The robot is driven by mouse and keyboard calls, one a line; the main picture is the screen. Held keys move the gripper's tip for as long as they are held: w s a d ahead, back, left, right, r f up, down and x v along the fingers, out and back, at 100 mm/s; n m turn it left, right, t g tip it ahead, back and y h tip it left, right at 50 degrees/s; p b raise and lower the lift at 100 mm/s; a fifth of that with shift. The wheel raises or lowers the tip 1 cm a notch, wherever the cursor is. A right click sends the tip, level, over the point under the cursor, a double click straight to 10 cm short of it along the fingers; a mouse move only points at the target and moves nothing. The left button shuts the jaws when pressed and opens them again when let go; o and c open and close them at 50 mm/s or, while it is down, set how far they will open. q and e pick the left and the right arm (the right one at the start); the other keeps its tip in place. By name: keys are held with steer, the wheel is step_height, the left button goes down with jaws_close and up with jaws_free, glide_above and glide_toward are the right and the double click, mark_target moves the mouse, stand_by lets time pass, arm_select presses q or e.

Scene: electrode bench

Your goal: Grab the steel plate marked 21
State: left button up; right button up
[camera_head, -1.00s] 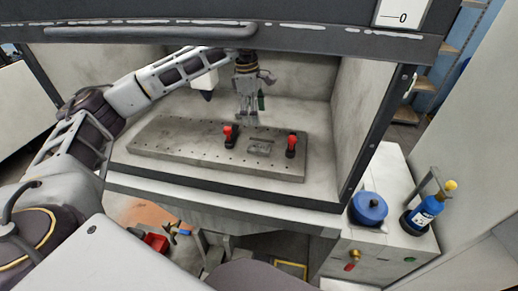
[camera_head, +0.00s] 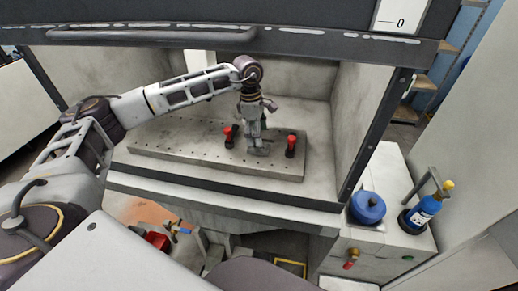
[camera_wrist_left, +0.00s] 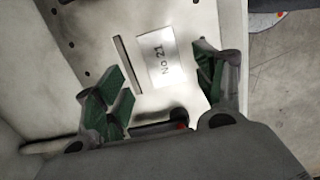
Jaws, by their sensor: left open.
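The steel plate marked "No 21" (camera_wrist_left: 172,72) shows in the left wrist view as a bright, flat rectangle on the perforated bench plate (camera_wrist_left: 95,30). My left gripper (camera_wrist_left: 160,75) is open, with one green-padded finger on each side of the marked plate. A gap shows between the plate and both fingers in that view. In the head view my left gripper (camera_head: 256,146) points down over the perforated bench plate (camera_head: 185,148) and hides most of the marked plate. I cannot tell its exact height above it. My right gripper is out of view.
Two red-topped clamps stand either side of my gripper, one on the left (camera_head: 228,138) and one on the right (camera_head: 290,147). The cabinet's side wall (camera_head: 355,110) rises at the right. A blue pot (camera_head: 367,208) and blue bottle (camera_head: 423,212) stand outside it.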

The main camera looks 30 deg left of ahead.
arm_select(q)
steer(key=shift+s+d+f+p, duration=0.15)
steer(key=shift+f+p, duration=0.55)
steer(key=shift+f, duration=0.95)
steer(key=shift+d+f, duration=0.15)
steer(key=shift+f, duration=0.75)
steer(key=c, duration=1.5)
steer(key=shift+r, duration=0.15)
steer(key=shift+c, duration=0.2)
step_height(320, 180, up, 10)
steer(key=b, duration=0.1)
steer(key=shift+b, duration=0.3)
